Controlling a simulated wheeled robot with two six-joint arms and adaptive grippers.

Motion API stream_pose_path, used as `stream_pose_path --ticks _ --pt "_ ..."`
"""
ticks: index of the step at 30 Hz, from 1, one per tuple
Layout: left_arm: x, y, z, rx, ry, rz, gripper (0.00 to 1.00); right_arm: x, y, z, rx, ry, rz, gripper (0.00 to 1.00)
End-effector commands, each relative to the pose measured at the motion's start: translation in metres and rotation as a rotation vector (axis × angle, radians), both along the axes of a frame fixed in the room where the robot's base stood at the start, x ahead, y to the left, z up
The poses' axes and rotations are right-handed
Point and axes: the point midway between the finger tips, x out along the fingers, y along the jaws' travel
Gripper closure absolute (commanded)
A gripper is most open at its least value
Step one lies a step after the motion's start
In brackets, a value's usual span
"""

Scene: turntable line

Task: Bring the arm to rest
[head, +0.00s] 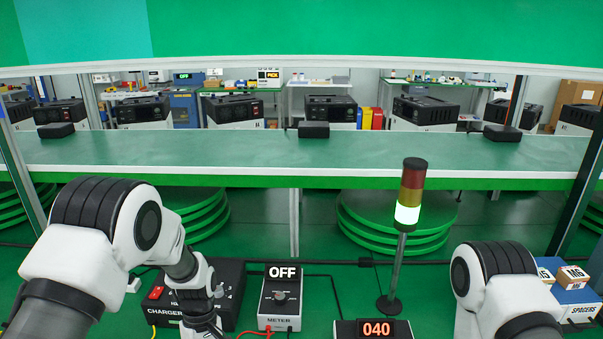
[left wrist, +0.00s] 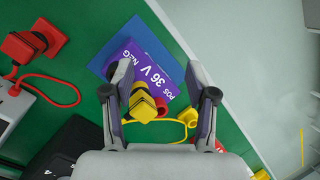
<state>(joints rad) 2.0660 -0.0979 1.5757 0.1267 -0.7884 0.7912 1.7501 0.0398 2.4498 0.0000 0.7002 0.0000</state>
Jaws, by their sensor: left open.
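My left arm (head: 180,262) comes in from the left in the head view and bends down to the bottom edge; its gripper is not visible there. In the left wrist view my left gripper (left wrist: 158,64) is open. Between and below its fingers is a yellow plug (left wrist: 143,103) with a yellow cable, at a purple pack (left wrist: 150,72) marked 36 V, POS and NEG; I cannot tell whether plug and pack touch. The fingers hide parts of the pack. My right arm (head: 495,275) shows at the lower right; its gripper is out of view.
A charger box (head: 228,312), a meter (head: 281,298) reading OFF, a signal lamp (head: 407,213) lit at the bottom, an 040 display (head: 372,329) and a spacers box (head: 578,303) stand on the green bench. The wrist view shows a red plug (left wrist: 22,46) and a blue mat (left wrist: 135,35).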

Motion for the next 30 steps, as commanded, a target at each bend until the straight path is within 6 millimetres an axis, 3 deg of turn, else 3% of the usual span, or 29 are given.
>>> stream_pose_path --ticks 5,8,9,12,14,17,21,30 --pt "-0.077 0.017 -0.061 -0.008 0.112 -0.014 0.43 0.0 0.0 0.0 0.0 0.001 0.0 1.0" --pt "-0.147 0.03 -0.101 -0.028 0.161 -0.07 0.43 0.0 0.0 0.0 0.0 0.001 0.0 1.0" --pt "-0.181 0.035 -0.114 -0.043 0.17 -0.109 0.43 0.0 0.0 0.0 0.0 0.0 0.0 1.0" --pt "-0.264 0.045 -0.133 -0.096 0.139 -0.263 0.43 0.0 0.0 0.0 0.0 0.0 0.0 1.0" --pt "-0.293 0.048 -0.131 -0.124 0.071 -0.375 0.43 0.0 0.0 0.0 0.0 0.0 0.0 1.0" --pt "-0.296 0.048 -0.121 -0.136 -0.09 -0.557 0.43 0.0 0.0 0.0 0.0 0.001 0.0 1.0" --pt "-0.265 0.048 -0.121 -0.107 -0.272 -0.727 0.43 0.0 0.0 0.0 0.0 0.001 0.0 1.0" --pt "-0.259 0.049 -0.121 -0.103 -0.294 -0.772 0.43 0.0 0.0 0.0 0.0 0.0 0.0 1.0"
